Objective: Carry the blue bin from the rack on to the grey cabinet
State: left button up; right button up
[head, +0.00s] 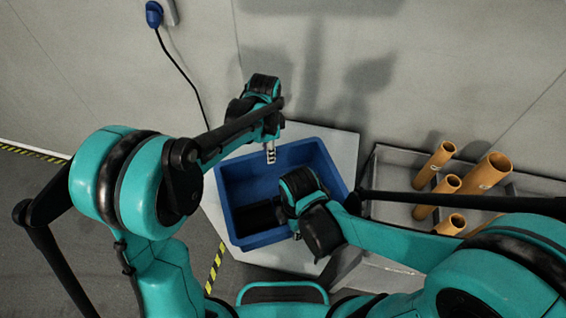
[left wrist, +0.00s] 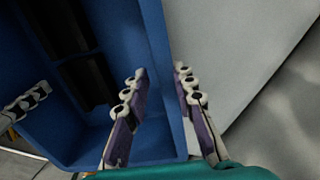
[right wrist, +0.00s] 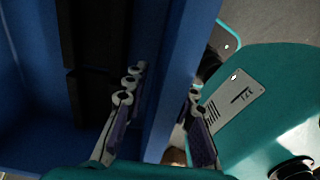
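The blue bin (head: 232,190) stands on a pale grey flat top, with dark contents (head: 262,218) inside. I cannot tell for certain whether this top is the grey cabinet (head: 344,150) or the rack. My left gripper (head: 270,153) points down at the bin's far rim. In the left wrist view (left wrist: 160,100), its fingers are apart, one on each side of the bin wall. My right gripper (head: 297,234) is at the near right of the bin, mostly hidden by its wrist. In the right wrist view (right wrist: 165,100), its fingers are apart around the opposite wall.
A grey tray (head: 395,160) with several orange tubes (head: 434,166) stands to the right, close to my right arm. A wall (head: 330,60) rises behind the bin. A blue plug (head: 154,12) with a black cable hangs there. Yellow-black tape (head: 215,268) marks the floor.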

pick_arm(q)
notch_tip(320, 180, up, 6)
jog(key=shift+f, duration=0.1)
pick_arm(e)
notch_tip(320, 180, up, 12)
dwell(0.6)
dwell(0.5)
